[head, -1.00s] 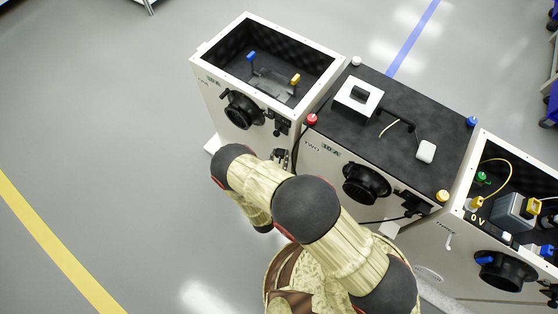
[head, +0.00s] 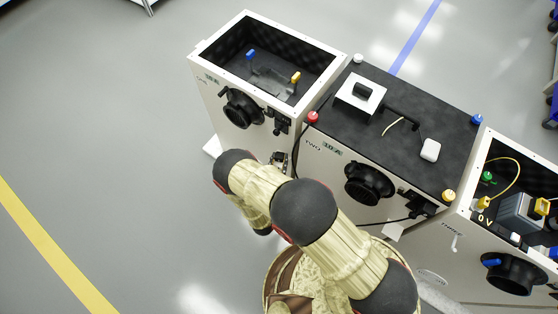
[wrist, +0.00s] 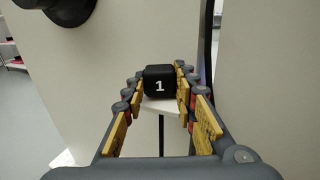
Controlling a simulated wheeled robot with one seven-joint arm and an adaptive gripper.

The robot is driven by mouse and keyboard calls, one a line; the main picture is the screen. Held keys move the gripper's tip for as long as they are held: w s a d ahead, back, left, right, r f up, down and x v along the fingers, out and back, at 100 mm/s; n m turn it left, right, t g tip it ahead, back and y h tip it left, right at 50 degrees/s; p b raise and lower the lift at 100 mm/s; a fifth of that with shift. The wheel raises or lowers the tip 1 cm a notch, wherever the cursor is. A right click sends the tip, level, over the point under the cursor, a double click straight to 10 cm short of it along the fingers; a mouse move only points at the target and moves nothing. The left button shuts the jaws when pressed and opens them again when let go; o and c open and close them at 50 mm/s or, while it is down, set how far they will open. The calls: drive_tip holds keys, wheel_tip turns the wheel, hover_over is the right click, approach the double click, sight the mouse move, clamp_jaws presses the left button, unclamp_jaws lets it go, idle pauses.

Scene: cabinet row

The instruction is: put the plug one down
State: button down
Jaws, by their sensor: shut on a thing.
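Plug one (wrist: 159,84) is a black block with a white "1" on its face, in the wrist view. My gripper (wrist: 160,75) is shut on it, with yellow-padded fingers on both sides. A small white ledge (wrist: 162,105) shows just under the plug; I cannot tell whether they touch. In the head view my gripper (head: 278,160) is low by the front of cabinet one (head: 222,100), mostly hidden by my arm. The plug cannot be made out there.
Cabinet one has a round black fitting (head: 242,110) and a black socket (head: 281,122) on its front. Cabinet two (head: 325,160) stands close on the right, with a dark cable (head: 300,142) between them. A third cabinet (head: 470,245) is farther right. Floor at left is clear.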

drive_tip(key=shift+f, duration=0.25)
drive_tip(key=c, duration=1.5)
unclamp_jaws()
drive_tip(key=shift+s+d+f, duration=0.1)
drive_tip(key=shift+f, duration=0.05)
drive_tip(key=shift+o, duration=0.4)
drive_tip(key=shift+s+d+f, duration=0.1)
drive_tip(key=shift+d+f, duration=0.05)
drive_tip(key=shift+d, duration=0.1)
drive_tip(key=shift+r+p, duration=0.6)
drive_tip(key=s+a+p, duration=0.2)
drive_tip(key=s, duration=0.9)
drive_tip(key=shift+s+a+r+p, duration=0.15)
drive_tip(key=shift+s+r+p, duration=0.1)
drive_tip(key=shift+r+p, duration=0.05)
